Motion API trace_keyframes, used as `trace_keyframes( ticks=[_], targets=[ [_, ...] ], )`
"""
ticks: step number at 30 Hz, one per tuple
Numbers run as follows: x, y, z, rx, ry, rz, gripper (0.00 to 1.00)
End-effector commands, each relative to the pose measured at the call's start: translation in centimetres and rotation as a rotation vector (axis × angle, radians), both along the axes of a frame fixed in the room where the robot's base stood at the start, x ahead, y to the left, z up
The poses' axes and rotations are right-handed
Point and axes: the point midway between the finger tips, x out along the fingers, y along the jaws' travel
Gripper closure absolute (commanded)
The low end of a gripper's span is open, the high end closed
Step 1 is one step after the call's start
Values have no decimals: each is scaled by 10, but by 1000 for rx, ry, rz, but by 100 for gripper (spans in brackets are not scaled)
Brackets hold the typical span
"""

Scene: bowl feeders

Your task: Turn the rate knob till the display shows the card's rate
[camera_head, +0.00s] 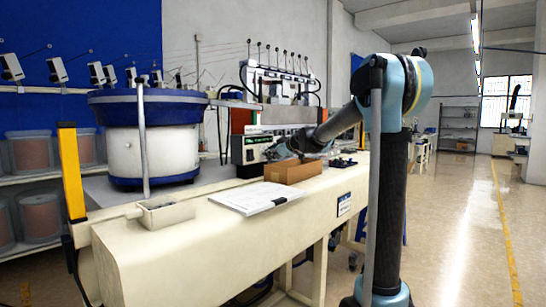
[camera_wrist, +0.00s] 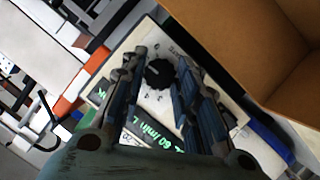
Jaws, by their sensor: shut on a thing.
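The black rate knob (camera_wrist: 158,73) with a white pointer sits on the pale face of a controller box, inside a printed scale. My gripper (camera_wrist: 162,58) has one finger on each side of the knob and is shut on it. The green-lettered display (camera_wrist: 165,141) is partly covered by my fingers; "/min" shows, but the full number cannot be read surely. In the head view, the controller (camera_head: 256,148) stands at the back of the bench, with my gripper (camera_head: 272,152) at its front.
An open cardboard box (camera_head: 293,170) stands close in front of my gripper; it also fills the upper right of the wrist view (camera_wrist: 235,40). A blue-rimmed bowl feeder (camera_head: 150,150) stands left.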

Motion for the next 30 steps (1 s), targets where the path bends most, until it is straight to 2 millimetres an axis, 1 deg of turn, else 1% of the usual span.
trace_keyframes(
  ticks=[9, 15, 21, 30],
  targets=[
    [3, 1, 2, 147, 185, 3, 95],
    [3, 0, 2, 215, 271, 2, 95],
    [3, 0, 2, 253, 320, 2, 95],
    [3, 0, 2, 266, 337, 3, 95]
  ],
)
